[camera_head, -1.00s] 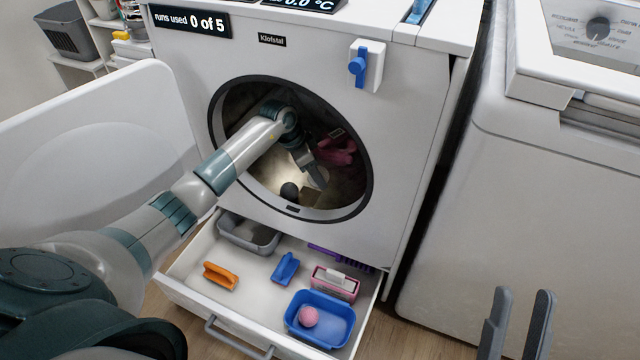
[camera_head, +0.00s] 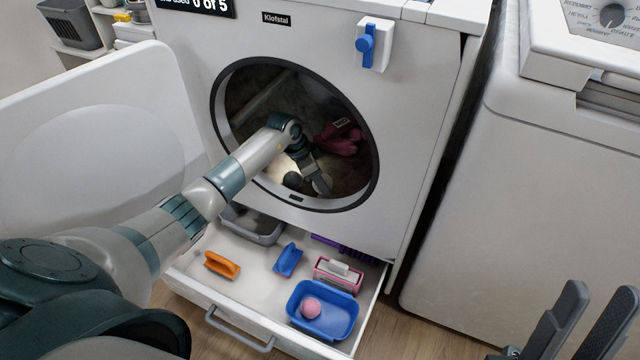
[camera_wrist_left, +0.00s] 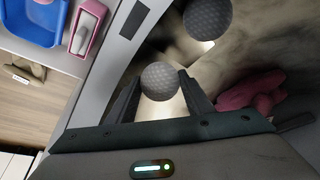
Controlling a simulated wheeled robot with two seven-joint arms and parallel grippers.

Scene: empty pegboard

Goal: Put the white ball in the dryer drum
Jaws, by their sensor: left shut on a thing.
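My left arm reaches through the round door opening into the dryer drum (camera_head: 345,105). Its gripper (camera_head: 318,183) is low inside the drum. A second dimpled grey ball (camera_wrist_left: 207,18) lies apart from the fingers; a dark ball (camera_head: 291,180) shows beside the gripper in the head view. My right gripper (camera_head: 585,325) is empty, fingers apart, at the lower right.
A pink cloth (camera_head: 340,138) lies in the drum, right of the gripper. Below, an open drawer (camera_head: 190,292) holds a blue tub (camera_head: 343,325) with a pink ball (camera_head: 310,308), a grey tray and several brushes. The open door (camera_head: 60,150) stands left.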

